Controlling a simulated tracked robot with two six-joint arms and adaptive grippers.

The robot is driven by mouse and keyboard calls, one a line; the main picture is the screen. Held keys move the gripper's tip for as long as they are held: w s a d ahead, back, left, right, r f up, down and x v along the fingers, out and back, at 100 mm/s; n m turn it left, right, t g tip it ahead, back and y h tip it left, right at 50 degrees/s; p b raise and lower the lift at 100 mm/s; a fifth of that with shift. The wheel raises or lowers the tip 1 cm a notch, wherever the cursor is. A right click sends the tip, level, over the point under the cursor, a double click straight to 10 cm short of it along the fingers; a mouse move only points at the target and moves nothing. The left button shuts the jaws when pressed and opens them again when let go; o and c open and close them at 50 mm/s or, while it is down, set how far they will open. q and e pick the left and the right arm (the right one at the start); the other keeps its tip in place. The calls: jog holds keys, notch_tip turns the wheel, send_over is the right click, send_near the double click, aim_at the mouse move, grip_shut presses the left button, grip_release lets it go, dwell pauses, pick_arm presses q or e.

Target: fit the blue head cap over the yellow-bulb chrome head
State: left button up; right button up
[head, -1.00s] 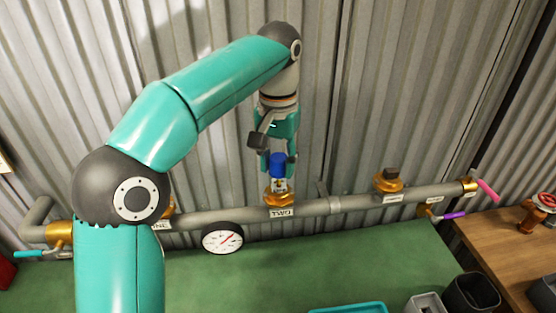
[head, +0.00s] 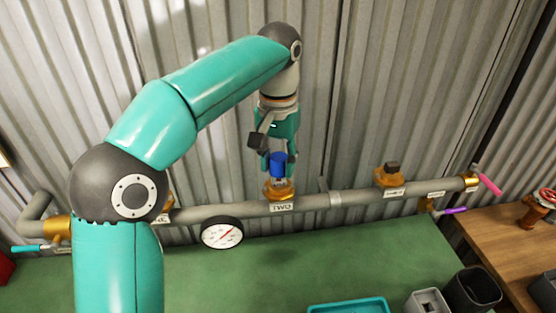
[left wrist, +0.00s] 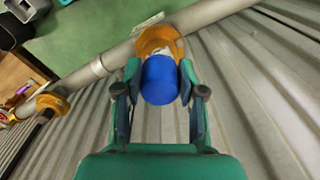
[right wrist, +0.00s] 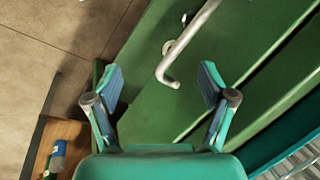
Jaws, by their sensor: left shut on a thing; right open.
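The blue head cap (head: 278,167) is between the fingers of my left gripper (head: 278,160), which is shut on it. The cap is directly above the brass outlet (head: 279,192) over the "TWO" label. A little of the chrome head (head: 280,182) shows between cap and brass; its bulb is hidden, so I cannot tell its colour or how far the cap covers it. In the left wrist view the blue cap (left wrist: 160,80) sits between both fingers, with the brass outlet (left wrist: 162,40) beyond. My right gripper (right wrist: 160,80) is open and empty in the right wrist view.
A grey pipe (head: 235,209) runs along the corrugated wall, with a gauge (head: 222,233) and a dark-topped brass outlet (head: 389,176) to the right. A teal tray (head: 348,308) and dark bins (head: 472,290) stand in front. The green surface (head: 290,265) between is clear.

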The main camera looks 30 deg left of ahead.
pick_arm(q)
jog(key=shift+f+b, duration=0.7)
jog(key=shift+f, duration=0.45)
jog(key=o, duration=0.8)
jog(key=shift+w+r, duration=0.1)
jog(key=shift+r, duration=3.6)
